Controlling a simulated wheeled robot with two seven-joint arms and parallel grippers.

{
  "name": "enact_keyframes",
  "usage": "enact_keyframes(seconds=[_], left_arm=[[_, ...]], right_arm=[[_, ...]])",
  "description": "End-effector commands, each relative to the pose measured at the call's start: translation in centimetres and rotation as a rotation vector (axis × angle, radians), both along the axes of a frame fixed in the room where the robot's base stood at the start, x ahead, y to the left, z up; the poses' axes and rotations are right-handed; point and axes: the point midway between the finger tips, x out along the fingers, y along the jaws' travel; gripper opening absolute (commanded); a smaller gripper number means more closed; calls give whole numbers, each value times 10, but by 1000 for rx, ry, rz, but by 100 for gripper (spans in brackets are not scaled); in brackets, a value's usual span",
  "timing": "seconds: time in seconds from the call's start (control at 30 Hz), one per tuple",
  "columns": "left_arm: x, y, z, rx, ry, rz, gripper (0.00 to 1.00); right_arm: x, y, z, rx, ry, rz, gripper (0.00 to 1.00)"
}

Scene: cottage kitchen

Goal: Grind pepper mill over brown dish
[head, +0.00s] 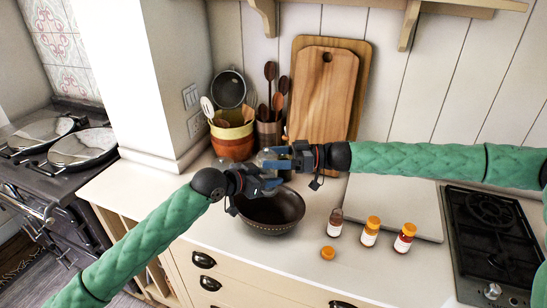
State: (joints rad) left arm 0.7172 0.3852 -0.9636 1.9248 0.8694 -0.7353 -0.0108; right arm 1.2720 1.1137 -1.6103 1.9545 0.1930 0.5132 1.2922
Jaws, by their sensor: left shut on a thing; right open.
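The brown dish (272,218), a dark round bowl, stands on the counter below both grippers. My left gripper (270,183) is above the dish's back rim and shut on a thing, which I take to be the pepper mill. The mill is mostly hidden by the grippers, so its tilt is not clear. My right gripper (272,158) is open, its blue fingers pointing left, just above and behind the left gripper. Whether it touches the mill cannot be told.
Behind are cutting boards (325,95) and a utensil crock (232,141). A hob (490,235) is at right.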

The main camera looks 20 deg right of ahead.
Motion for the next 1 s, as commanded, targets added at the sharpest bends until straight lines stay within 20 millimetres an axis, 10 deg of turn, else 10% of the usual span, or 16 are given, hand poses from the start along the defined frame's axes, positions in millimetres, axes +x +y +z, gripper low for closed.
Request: enact_keyframes(seconds=[0.3,1.0], left_arm=[[0,0,1,-1,0,0,22],[-1,-1,1,-1,-1,-2,22]], right_arm=[[0,0,0,0,0,-1,30],[-1,-1,0,-2,-4,-135,30]])
